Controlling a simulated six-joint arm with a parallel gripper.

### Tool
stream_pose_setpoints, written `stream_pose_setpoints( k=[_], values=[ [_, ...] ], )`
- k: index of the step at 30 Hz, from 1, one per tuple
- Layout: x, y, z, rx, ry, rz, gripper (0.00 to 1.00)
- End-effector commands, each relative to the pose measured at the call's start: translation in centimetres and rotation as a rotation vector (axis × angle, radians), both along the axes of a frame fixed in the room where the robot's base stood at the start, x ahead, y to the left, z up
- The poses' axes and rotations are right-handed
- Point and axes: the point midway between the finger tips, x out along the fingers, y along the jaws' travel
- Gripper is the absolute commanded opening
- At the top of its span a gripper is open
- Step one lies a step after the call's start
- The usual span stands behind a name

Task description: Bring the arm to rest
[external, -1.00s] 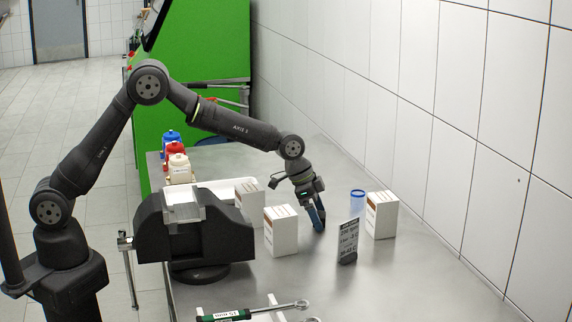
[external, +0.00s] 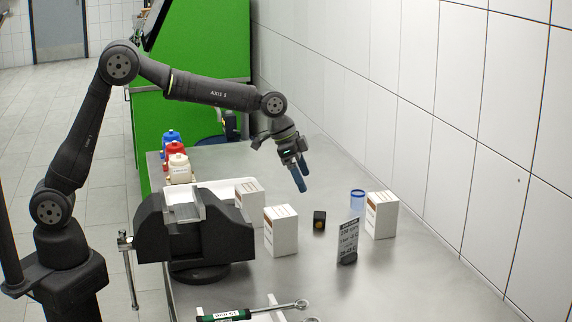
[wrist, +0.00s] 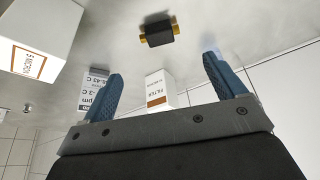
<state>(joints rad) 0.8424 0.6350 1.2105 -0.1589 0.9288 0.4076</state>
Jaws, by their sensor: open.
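My gripper (external: 300,178) is open and empty, raised above the metal bench. Its blue fingers are spread apart in the wrist view (wrist: 162,82). A small black block with brass-coloured ends, which looks like a pump (external: 319,220), sits on the bench below and to the right of the gripper. The block also shows in the wrist view (wrist: 159,35), beyond the fingertips and apart from them.
White boxes (external: 281,231) (external: 382,215) stand on both sides of the block. A grey label sign (external: 348,241) and a blue-rimmed clear cup (external: 357,202) are near the right box. A black vise (external: 221,237), coloured bottles (external: 174,153) and a torque wrench (external: 226,315) are at left and front.

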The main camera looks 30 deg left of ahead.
Motion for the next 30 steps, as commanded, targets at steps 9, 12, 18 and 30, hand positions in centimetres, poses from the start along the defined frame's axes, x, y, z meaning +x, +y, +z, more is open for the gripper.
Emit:
stream_pose_setpoints(
  k=[9, 12, 18, 30],
  values=[
    [0.0, 0.1, 0.2, 0.001, 0.0, 0.0, 0.88],
    [0.0, 0.0, 0.0, 0.001, 0.0, 0.0, 0.88],
    [0.3, -0.8, -2.1, 0.003, 0.002, -0.001, 0.88],
    [1.5, -3.6, -9.4, 0.003, 0.002, -0.001, 0.88]
  ],
)
